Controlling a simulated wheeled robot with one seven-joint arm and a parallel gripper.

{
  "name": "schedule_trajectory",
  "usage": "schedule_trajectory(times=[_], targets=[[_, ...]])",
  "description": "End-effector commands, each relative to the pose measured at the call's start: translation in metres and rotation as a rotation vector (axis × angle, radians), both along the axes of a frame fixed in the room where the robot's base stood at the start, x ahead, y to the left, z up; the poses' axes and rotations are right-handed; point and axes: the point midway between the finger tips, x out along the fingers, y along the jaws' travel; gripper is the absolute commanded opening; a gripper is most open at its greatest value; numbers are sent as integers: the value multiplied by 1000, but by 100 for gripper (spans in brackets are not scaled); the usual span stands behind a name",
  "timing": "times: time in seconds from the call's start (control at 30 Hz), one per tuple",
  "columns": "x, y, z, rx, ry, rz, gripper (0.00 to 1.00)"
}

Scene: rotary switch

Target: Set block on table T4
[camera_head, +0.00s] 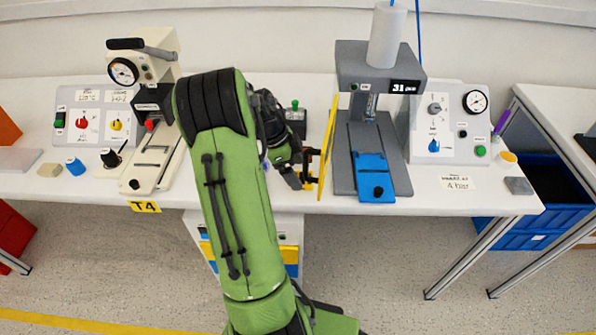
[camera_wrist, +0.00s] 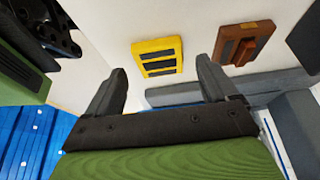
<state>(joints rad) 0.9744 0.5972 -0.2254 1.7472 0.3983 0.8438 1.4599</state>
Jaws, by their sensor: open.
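The white table (camera_head: 310,203) carries a yellow T4 label (camera_head: 145,206) on its front edge. My gripper (camera_head: 311,166) is over the table's front part, left of a grey press. In the wrist view its two dark fingers (camera_wrist: 161,66) are apart, with nothing held between them. A yellow block-like piece with dark stripes (camera_wrist: 158,56) shows beyond the fingertips, and a brown piece with a dark bar (camera_wrist: 245,43) is to its right. I cannot tell which of these is the block. A left panel has a red knob (camera_head: 82,122) and a yellow knob (camera_head: 116,124).
The grey press (camera_head: 352,180) with a blue plate (camera_head: 373,175) and a yellow upright sheet (camera_head: 328,148) stand right of my gripper. A beige press (camera_head: 160,160) is left. A right panel (camera_head: 460,147), a beige block (camera_head: 49,170) and a grey block (camera_head: 519,186) are on the table.

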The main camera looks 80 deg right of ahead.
Motion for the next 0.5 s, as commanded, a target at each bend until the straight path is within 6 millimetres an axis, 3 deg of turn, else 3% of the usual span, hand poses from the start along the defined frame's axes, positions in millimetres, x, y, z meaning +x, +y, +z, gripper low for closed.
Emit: schedule_trajectory(times=[0.1, 0.23, 0.33, 0.5], targets=[[14, 2, 37, -6, -2, 4, 86], [27, 5, 68, -4, -3, 3, 86], [33, 7, 84, -3, -2, 2, 86], [38, 8, 94, -1, -1, 0, 86]])
